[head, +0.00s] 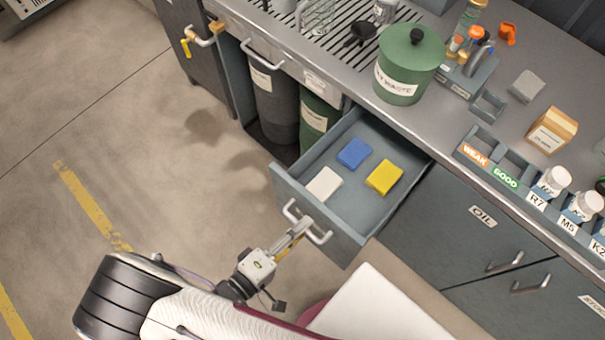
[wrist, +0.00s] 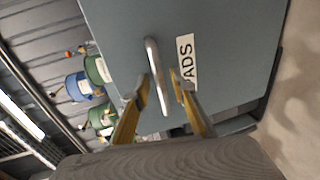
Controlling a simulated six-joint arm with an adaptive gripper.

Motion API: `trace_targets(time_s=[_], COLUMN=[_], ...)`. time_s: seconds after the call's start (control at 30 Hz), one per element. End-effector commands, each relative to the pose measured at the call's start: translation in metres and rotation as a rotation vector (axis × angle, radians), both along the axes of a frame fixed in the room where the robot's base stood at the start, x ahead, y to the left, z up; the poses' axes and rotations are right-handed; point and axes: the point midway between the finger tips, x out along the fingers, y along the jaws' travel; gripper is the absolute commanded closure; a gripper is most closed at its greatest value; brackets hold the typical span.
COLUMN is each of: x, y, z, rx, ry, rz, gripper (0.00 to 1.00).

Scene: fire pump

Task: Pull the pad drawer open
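The pad drawer (head: 345,215) is grey-blue and stands pulled out from the cabinet. A blue pad (head: 354,153), a yellow pad (head: 384,177) and a white pad (head: 324,184) lie flat in it. Its silver bar handle (head: 292,212) is on the front face and also shows in the wrist view (wrist: 153,60), beside a label (wrist: 187,60) partly reading "ADS". My gripper (head: 296,232) is at the handle. In the wrist view, my gripper's fingers (wrist: 160,88) are apart, one on each side of the bar, with small gaps visible between fingers and bar.
A green waste bin (head: 408,65) stands on the counter above the drawer. Bottles and small trays line the counter at right. Grey (head: 275,100) and green (head: 316,122) bins sit in the bay left of the drawer. The floor to the left is clear.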

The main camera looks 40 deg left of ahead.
Motion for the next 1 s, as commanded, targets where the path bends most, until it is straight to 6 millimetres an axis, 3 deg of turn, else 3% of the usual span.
trace_targets(time_s=[0.7,1.0], x=[-0.086,-0.106], y=[0.0,0.0], z=[0.018,0.022], rx=[0.002,0.0], ry=[0.002,0.001], rz=[0.003,0.001], gripper=[0.75,0.75])
